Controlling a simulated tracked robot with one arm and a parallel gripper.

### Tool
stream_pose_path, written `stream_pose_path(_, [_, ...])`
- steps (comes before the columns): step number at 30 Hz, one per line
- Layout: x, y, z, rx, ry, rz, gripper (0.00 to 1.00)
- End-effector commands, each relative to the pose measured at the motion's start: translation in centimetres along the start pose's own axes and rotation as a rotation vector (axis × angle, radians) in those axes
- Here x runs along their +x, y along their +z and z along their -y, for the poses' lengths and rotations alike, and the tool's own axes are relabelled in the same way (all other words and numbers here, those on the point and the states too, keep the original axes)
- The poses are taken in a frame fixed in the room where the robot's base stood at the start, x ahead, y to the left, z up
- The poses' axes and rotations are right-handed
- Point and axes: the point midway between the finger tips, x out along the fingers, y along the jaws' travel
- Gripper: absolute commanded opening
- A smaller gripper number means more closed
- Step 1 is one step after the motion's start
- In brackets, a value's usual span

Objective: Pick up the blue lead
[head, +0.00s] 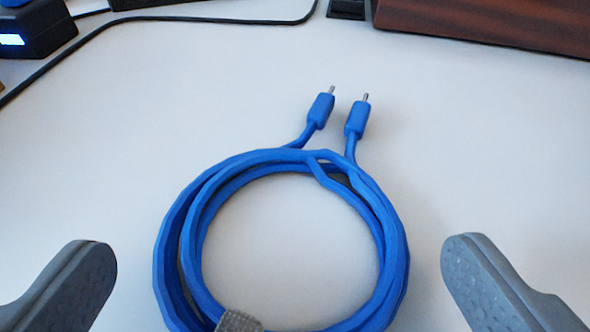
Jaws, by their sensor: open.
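The blue lead (172,241) lies coiled on the white surface in the lower middle of the head view. Its two plugs with metal tips, the left plug (320,108) and the right plug (357,119), point away from me at the top of the coil. A grey strap (240,321) wraps the coil at the bottom edge. My gripper (280,275) is open, with one grey finger on each side of the coil. Neither finger appears to touch the lead. The lowest part of the coil is cut off by the frame.
A black cable (190,20) runs along the back. A dark reddish-brown wooden object (490,22) is at the top right. The white surface (500,150) around the coil is clear.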

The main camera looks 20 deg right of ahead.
Motion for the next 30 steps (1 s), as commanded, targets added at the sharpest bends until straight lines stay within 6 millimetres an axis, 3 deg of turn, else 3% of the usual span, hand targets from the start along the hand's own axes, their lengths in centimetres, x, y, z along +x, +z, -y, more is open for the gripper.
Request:
stream_pose_path(9, [3.5,-0.1,0.0,-0.003,0.000,-0.002,1.00])
stream_pose_path(19, [3.9,-0.2,0.0,-0.001,0.000,-0.002,1.00])
stream_pose_path(20, [3.9,-0.2,0.0,-0.001,0.000,-0.002,0.97])
stream_pose_path(23, [3.9,-0.2,0.0,-0.001,0.000,-0.002,0.69])
stream_pose_path(30, [3.9,-0.2,0.0,-0.001,0.000,-0.002,0.68])
